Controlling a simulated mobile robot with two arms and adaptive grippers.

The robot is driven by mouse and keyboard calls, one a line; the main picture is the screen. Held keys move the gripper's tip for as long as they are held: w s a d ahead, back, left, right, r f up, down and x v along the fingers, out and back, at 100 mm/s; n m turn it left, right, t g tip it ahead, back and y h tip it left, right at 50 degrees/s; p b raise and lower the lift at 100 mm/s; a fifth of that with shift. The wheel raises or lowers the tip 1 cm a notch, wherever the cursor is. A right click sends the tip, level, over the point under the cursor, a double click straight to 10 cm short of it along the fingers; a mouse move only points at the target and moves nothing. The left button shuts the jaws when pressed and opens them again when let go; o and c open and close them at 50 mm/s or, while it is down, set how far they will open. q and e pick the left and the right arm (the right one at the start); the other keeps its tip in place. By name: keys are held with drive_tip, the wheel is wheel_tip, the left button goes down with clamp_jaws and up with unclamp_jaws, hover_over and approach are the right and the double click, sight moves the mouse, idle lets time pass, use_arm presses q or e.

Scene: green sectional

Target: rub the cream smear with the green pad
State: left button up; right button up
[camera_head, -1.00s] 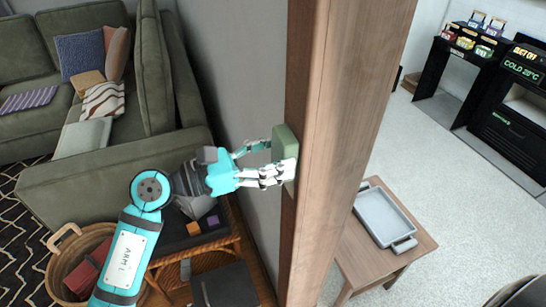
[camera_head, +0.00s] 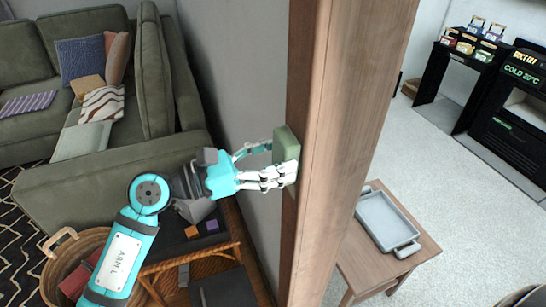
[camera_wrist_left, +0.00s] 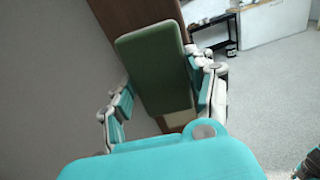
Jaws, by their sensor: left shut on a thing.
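The green pad (camera_head: 285,144) is in my left gripper (camera_head: 277,163), with the fingers shut on it from both sides. The pad is up against the side of the brown wooden post (camera_head: 340,130) in the head view; whether it touches cannot be told. In the left wrist view the pad (camera_wrist_left: 153,65) fills the middle, between the two fingers of my left gripper (camera_wrist_left: 158,100), with the brown wood behind it. I see no cream smear in either view; the pad or the post may hide it.
A green sofa (camera_head: 100,189) stands at the left, with a wicker basket (camera_head: 52,262) below it. A low table (camera_head: 410,262) with a grey tray (camera_head: 386,222) stands right of the post. Dark shelving stands at the far right. The pale floor between is clear.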

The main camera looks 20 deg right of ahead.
use_arm(q)
drive_tip(key=shift+f+b, duration=5.3)
drive_tip(key=shift+f, duration=0.3)
drive_tip(key=shift+r, duration=0.1)
drive_tip(key=shift+a, duration=0.2)
drive_tip(key=b, duration=0.2)
approach(290, 194)
drive_tip(key=shift+d, duration=0.3)
